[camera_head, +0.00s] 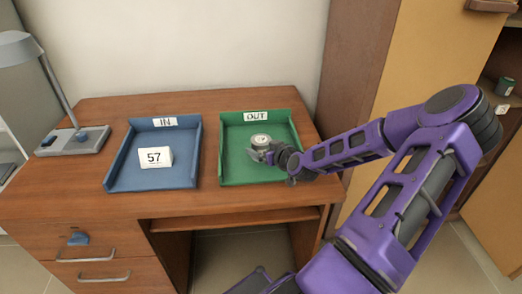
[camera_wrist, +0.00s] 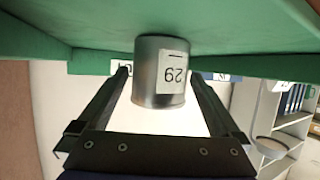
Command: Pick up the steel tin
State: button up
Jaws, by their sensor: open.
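The steel tin (camera_head: 260,140) stands in the green OUT tray (camera_head: 233,125), seen from above in the head view. In the wrist view the tin (camera_wrist: 147,75), a grey metal cylinder with a white numbered label, appears upside down against the green tray floor. My gripper (camera_head: 263,155) is low over the tray at the tin's near side. In the wrist view my gripper's (camera_wrist: 158,76) two fingers are open, one on each side of the tin, with gaps visible. The gripper hides part of the tin in the head view.
A blue IN tray (camera_head: 120,165) to the left holds a white block marked 57 (camera_head: 155,158). A desk lamp (camera_head: 75,139) stands at the desk's left end. The trays have raised walls. Bare wooden desk (camera_head: 209,202) shows around them. A cabinet stands at the right.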

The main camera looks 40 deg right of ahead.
jog(key=shift+x, duration=0.8)
jog(key=shift+r, duration=0.1)
jog(key=c, duration=1.4)
